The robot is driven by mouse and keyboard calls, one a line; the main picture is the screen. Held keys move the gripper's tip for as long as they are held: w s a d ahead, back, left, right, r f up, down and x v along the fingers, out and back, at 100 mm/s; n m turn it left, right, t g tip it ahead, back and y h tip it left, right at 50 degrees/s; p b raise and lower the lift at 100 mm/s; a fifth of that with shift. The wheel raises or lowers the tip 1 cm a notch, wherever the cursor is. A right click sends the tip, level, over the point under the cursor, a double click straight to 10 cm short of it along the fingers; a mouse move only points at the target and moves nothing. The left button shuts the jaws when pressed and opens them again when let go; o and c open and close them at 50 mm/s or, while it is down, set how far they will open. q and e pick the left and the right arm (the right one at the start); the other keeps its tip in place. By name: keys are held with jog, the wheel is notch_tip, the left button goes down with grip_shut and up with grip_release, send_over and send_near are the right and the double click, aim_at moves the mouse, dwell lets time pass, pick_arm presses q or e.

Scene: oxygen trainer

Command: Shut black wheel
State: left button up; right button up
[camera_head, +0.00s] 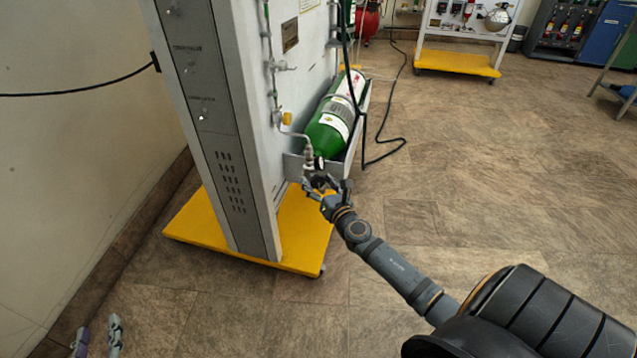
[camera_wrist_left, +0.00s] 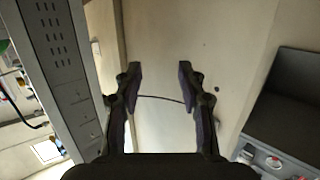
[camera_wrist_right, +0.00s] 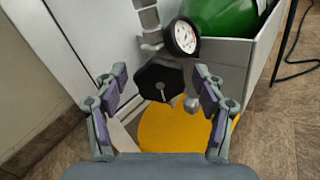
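The black wheel (camera_wrist_right: 158,82) is a dark knob with flat sides below a round white gauge (camera_wrist_right: 184,36) in the right wrist view. It sits on the valve at the end of the green cylinder (camera_wrist_right: 222,14). My right gripper (camera_wrist_right: 160,80) is open, with one finger on each side of the wheel in the picture; gaps show on both sides. In the head view the right gripper (camera_head: 328,190) is at the valve and largely hides the wheel. My left gripper (camera_wrist_left: 160,75) is open and empty; its fingertips show at the head view's lower left (camera_head: 97,338).
The tall grey panel (camera_head: 225,130) stands on a yellow base (camera_head: 290,255) beside the valve. The cylinder (camera_head: 335,118) lies in a grey tray (camera_head: 358,135). A black hose (camera_head: 385,155) loops on the floor. The tiled floor (camera_head: 480,190) to the right is clear.

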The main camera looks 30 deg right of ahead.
jog(key=c, duration=1.1)
jog(key=shift+c, duration=0.2)
